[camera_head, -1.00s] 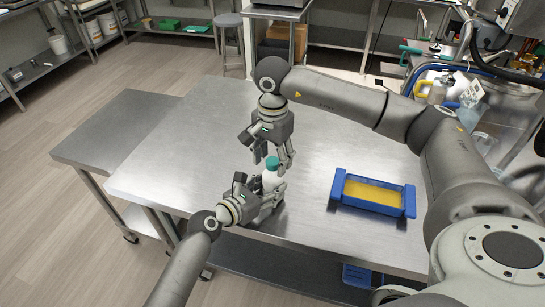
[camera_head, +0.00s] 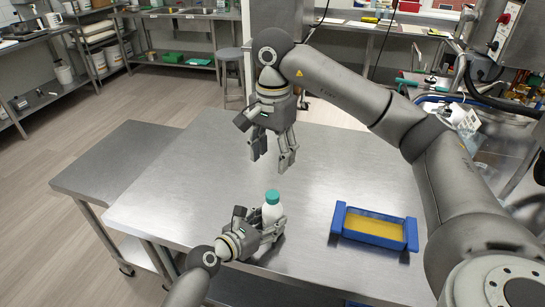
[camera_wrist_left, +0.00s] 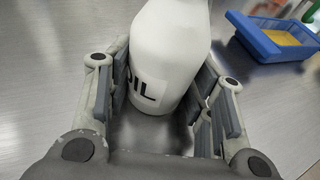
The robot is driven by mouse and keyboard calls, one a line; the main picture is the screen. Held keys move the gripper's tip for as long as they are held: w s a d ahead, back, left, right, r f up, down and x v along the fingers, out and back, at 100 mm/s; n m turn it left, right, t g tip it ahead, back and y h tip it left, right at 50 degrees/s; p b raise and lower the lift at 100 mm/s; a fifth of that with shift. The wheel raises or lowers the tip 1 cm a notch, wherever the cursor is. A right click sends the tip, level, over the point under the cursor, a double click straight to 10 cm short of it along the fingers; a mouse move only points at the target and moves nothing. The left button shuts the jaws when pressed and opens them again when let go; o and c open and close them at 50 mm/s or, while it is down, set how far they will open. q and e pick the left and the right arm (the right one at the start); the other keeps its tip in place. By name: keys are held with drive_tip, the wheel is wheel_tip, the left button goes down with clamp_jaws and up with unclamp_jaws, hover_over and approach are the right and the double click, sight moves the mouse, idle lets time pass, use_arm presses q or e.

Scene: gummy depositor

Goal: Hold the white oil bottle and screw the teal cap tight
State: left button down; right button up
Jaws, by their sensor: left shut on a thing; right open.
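The white oil bottle (camera_head: 271,212) stands upright on the steel table (camera_head: 190,190). The teal cap (camera_head: 272,196) sits on its top. My left gripper (camera_head: 272,228) is shut on the bottle from the side, low on its body. In the left wrist view the bottle (camera_wrist_left: 170,60) is between the two fingers, with part of its black lettering showing; its top and cap are out of that view. My right gripper (camera_head: 272,162) is open and empty, pointing down above the cap and clear of it.
A blue tray (camera_head: 338,219) with yellow filling lies right of the bottle; it also shows in the left wrist view (camera_wrist_left: 262,43). A lower steel side table (camera_head: 115,165) adjoins on the left. The table around the bottle is clear.

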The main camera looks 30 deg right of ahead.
use_arm(q)
drive_tip(key=c, duration=1.4)
unclamp_jaws()
drive_tip(key=o, duration=0.8)
drive_tip(key=shift+o, duration=0.4)
drive_tip(key=shift+o, duration=1.4)
drive_tip(key=v, duration=1.2)
